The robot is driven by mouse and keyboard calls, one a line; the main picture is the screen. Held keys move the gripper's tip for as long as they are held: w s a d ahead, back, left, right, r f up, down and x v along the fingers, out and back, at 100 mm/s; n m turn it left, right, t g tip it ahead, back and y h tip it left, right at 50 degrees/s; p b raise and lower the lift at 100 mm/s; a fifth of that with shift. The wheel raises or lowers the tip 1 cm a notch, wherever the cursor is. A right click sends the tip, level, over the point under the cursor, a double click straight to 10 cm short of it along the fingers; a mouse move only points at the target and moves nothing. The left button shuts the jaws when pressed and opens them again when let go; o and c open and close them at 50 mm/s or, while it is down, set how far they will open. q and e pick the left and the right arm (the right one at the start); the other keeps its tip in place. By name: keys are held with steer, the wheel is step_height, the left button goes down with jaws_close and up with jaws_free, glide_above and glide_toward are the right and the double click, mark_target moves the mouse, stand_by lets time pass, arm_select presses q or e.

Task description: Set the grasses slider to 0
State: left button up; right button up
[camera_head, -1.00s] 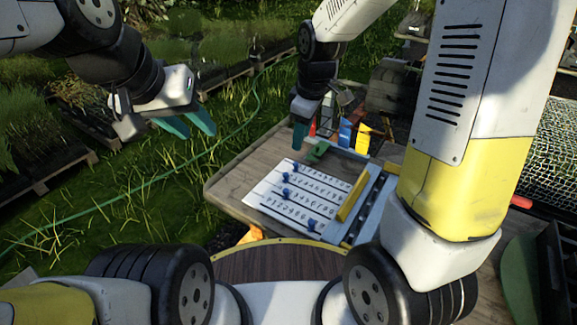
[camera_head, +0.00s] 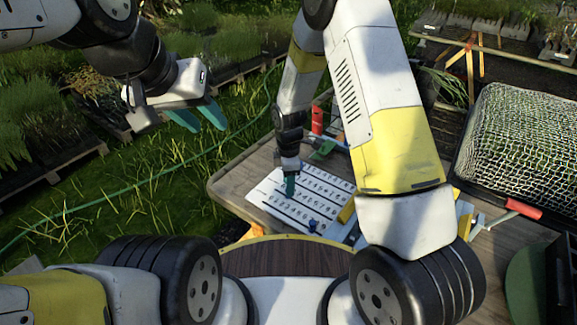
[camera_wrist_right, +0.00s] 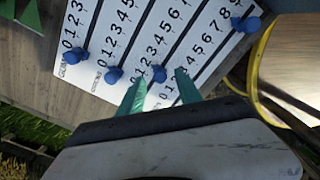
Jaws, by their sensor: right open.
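The white slider board (camera_head: 330,187) lies on the wooden table, with rows of digits and dark slots. In the right wrist view, three blue knobs sit near the 0 ends: one far left (camera_wrist_right: 80,55), one beside it (camera_wrist_right: 113,75), and a third (camera_wrist_right: 158,73). A fourth knob (camera_wrist_right: 247,24) is near the high-number end. Row labels are too small to read. My right gripper (camera_head: 290,187) is open over the board's left part; its teal fingertips (camera_wrist_right: 158,88) are on either side of the third knob, contact unclear. My left gripper (camera_head: 198,117) is open and empty, left of the table.
A red object (camera_head: 318,119) and a green object (camera_head: 322,150) stand beyond the board. A mesh-covered tray (camera_head: 515,140) and a red-handled tool (camera_head: 523,208) are at right. My right forearm hides part of the table. A round wooden surface (camera_wrist_right: 290,55) is beside the board.

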steer(key=shift+f, duration=0.7)
jaws_close()
stand_by(1.0)
